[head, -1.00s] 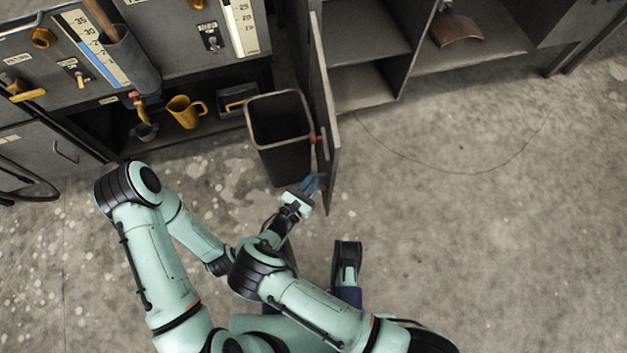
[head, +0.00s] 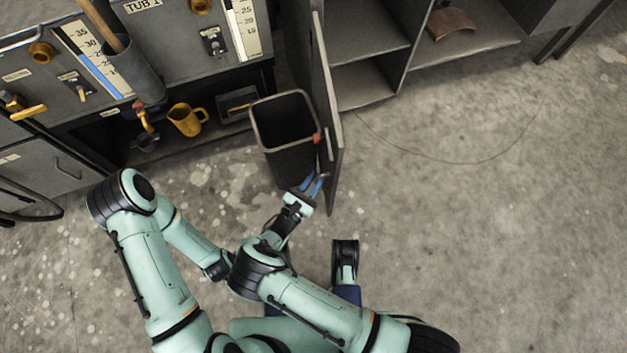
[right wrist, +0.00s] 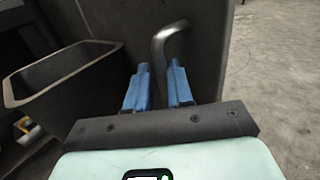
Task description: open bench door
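The bench door (head: 328,120) is a dark grey panel. It stands swung out from the cabinet, seen nearly edge-on in the head view. It also shows in the right wrist view (right wrist: 205,65), with a bent metal handle (right wrist: 160,50) on its face. My right gripper (head: 312,184) is at the door's bin side, near its outer end. In the right wrist view its blue fingers (right wrist: 159,85) are apart, with the lower part of the handle showing in the gap between them. I cannot see firm contact. My left gripper is hidden behind my right arm.
A dark open bin (head: 284,125) stands close on the left of the door. Open shelves (head: 365,85) lie right of the door. A yellow mug (head: 186,119) sits under the tub bench on the left. The floor to the right is clear, apart from a thin curved line.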

